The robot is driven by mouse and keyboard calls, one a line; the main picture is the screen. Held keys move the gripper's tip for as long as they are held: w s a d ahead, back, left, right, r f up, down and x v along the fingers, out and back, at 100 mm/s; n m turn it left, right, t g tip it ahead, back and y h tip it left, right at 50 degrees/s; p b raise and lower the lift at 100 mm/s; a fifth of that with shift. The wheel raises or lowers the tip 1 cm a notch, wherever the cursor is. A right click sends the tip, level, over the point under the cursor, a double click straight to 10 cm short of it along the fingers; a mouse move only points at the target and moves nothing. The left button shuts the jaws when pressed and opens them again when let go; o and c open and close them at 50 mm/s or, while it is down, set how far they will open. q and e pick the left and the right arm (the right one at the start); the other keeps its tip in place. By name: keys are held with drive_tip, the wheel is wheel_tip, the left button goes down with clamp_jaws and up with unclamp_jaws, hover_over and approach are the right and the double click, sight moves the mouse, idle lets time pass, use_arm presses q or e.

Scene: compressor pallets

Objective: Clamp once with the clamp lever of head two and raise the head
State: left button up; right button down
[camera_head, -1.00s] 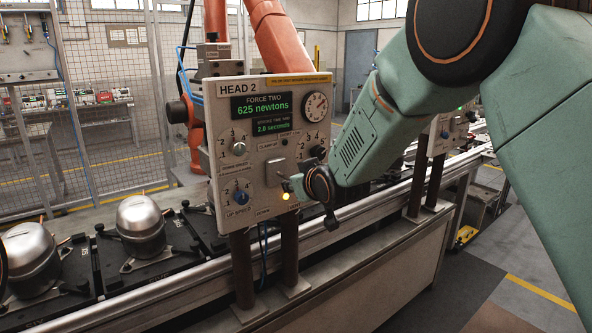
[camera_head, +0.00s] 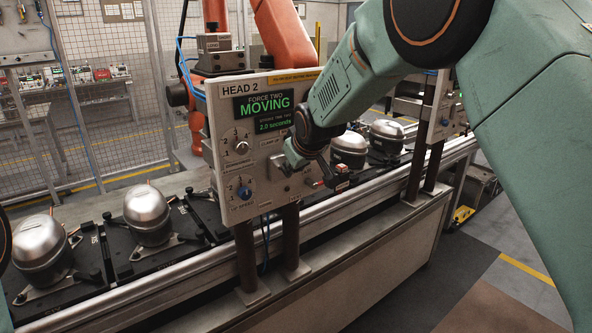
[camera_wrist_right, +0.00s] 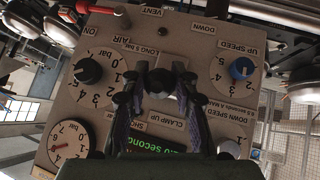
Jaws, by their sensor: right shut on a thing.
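The grey HEAD 2 panel (camera_head: 228,115) stands upright on two dark posts. Its green display (camera_head: 266,105) reads "FORCE TWO MOVING". My right gripper (camera_head: 291,160) is at the lower right of the panel face. In the right wrist view the panel (camera_wrist_right: 122,62) appears upside down, and the right gripper's (camera_wrist_right: 160,85) two dark fingers close on a small dark lever (camera_wrist_right: 159,80) between the LONG and CLAMP UP labels. The fingertips hide most of this lever. The head itself cannot be clearly made out. My left gripper is not in view.
Blue UP SPEED knob (camera_head: 244,192) and a dark knob (camera_wrist_right: 87,71) sit beside the gripper. A red-handled lever (camera_wrist_right: 95,8) is at the panel's edge. Silver compressors (camera_head: 147,208) on black pallets line the conveyor. A metal rail (camera_head: 130,287) runs along its front.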

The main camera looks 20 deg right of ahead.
drive_tip(key=shift+w+r, duration=0.15)
drive_tip(key=shift+r, duration=0.15)
drive_tip(key=c, duration=1)
unclamp_jaws()
drive_tip(key=shift+f, duration=0.1)
drive_tip(key=v, duration=1.2)
